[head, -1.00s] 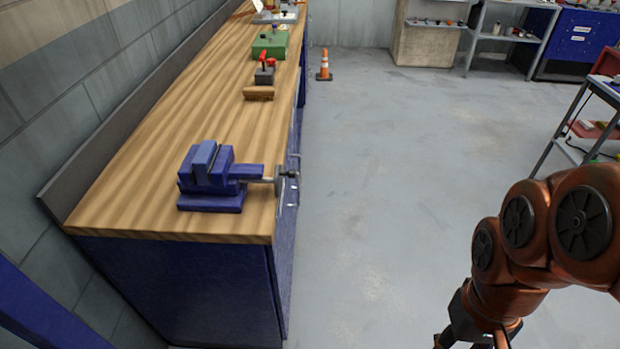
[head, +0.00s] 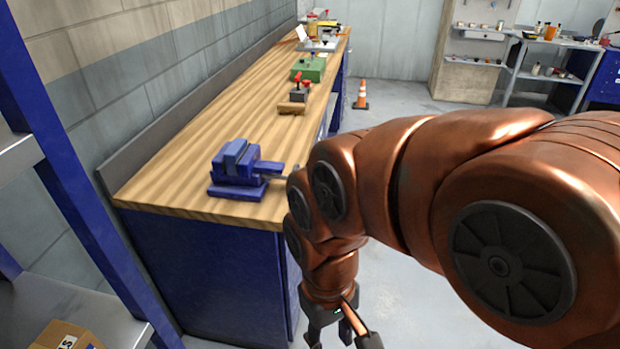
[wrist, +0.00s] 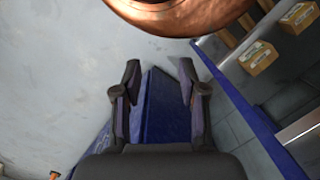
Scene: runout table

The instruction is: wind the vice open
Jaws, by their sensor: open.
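The blue vice (head: 238,167) sits on the near end of the wooden workbench (head: 190,170) in the head view. Its screw end points right toward the bench edge, and my arm hides the handle there. My gripper (head: 338,336) hangs low beside the bench's right side, below the bench top and apart from the vice; the picture's bottom edge cuts it off. In the wrist view my gripper (wrist: 158,85) is open and empty, with the blue bench side beyond its fingers. The vice does not show in the wrist view.
A wooden brush (head: 291,107), a small red-handled item (head: 299,92) and a green box (head: 309,68) stand farther along the bench. An orange cone (head: 361,95) stands on the floor. A shelf with a cardboard box (head: 68,336) is at the near left.

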